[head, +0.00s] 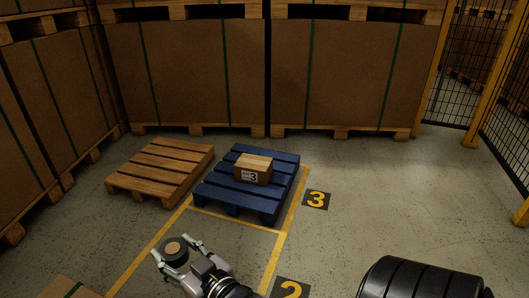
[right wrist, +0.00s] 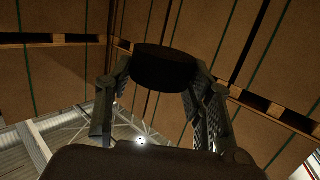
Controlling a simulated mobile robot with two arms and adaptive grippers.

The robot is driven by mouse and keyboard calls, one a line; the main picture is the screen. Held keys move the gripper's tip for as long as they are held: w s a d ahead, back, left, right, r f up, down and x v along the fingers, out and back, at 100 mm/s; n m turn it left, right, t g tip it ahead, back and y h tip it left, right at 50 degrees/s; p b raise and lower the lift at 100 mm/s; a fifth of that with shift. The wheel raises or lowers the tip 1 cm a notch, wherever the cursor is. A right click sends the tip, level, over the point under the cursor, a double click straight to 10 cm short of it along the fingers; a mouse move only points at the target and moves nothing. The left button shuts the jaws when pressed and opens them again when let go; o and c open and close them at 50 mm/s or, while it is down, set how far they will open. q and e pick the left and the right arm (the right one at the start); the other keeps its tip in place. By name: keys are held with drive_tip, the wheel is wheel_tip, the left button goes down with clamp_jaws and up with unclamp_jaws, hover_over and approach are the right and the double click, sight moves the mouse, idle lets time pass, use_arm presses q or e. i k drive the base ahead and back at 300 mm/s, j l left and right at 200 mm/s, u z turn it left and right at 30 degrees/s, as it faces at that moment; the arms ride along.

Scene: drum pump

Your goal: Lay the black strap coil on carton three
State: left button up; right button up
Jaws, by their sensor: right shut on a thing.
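The black strap coil (head: 174,250) is a small dark roll with a tan middle, held between the fingers of my right gripper (head: 178,251). In the right wrist view the coil (right wrist: 165,68) shows as a dark disc between the two fingertips. Carton three (head: 253,168) is a small brown box with a white label marked 3. It sits on the blue pallet (head: 228,198), up and to the right of the gripper, and its top is bare. The coil is in front of the blue pallet, apart from the carton. My left gripper is out of view.
An empty wooden pallet (head: 163,169) lies left of the blue one. Floor signs 3 (head: 316,200) and 2 (head: 291,289) stand beside yellow lines. Part of another carton (head: 64,288) shows at the lower left. Large crates close off the back.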

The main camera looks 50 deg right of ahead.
sight(253, 161)
drive_tip(key=i+l, duration=0.15)
drive_tip(key=l, duration=0.25)
drive_tip(key=i+l, duration=0.1)
drive_tip(key=l, duration=0.3)
drive_tip(key=i+l, duration=0.15)
drive_tip(key=l, duration=0.25)
drive_tip(key=i+l, duration=0.15)
drive_tip(key=l, duration=0.25)
drive_tip(key=i+l, duration=0.15)
drive_tip(key=l, duration=0.25)
drive_tip(key=i+l, duration=0.1)
drive_tip(key=l, duration=0.3)
